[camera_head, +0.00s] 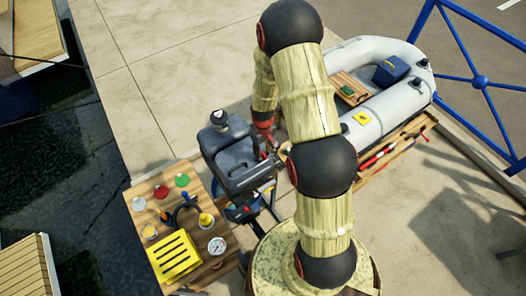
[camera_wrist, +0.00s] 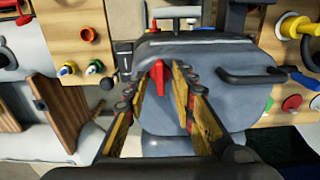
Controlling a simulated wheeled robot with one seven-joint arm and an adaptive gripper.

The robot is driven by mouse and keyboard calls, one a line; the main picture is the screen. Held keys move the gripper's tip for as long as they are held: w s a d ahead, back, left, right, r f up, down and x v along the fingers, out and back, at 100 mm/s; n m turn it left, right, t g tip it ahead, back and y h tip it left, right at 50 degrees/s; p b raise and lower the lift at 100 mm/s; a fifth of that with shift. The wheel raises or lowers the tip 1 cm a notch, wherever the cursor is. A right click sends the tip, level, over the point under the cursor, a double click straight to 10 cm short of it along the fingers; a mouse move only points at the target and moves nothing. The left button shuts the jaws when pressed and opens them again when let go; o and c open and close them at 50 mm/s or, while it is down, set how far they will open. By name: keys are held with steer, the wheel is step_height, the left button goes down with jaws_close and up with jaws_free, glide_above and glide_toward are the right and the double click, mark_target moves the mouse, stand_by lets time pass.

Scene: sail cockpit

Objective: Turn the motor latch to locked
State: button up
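The outboard motor (camera_head: 238,160) has a dark grey-blue cowl and stands left of my arm in the head view. In the wrist view its cowl (camera_wrist: 225,82) fills the middle, with a black handle at right. A small red lever (camera_wrist: 159,82), which looks like the latch, stands upright against the cowl. My gripper (camera_wrist: 168,66) points at the cowl with its fingertips apart, and the lever shows close to the left fingertip. I cannot tell whether they touch. In the head view my gripper (camera_head: 264,133) is beside the motor, partly hidden by my arm.
A wooden bench (camera_head: 198,213) at lower left holds coloured caps, a gauge (camera_head: 217,246) and a yellow slotted block (camera_head: 174,257). A grey inflatable boat (camera_head: 372,55) lies at upper right beside blue railings (camera_head: 481,82). The pavement behind the motor is clear.

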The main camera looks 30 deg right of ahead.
steer(key=c, duration=0.3)
jaws_close()
stand_by(0.3)
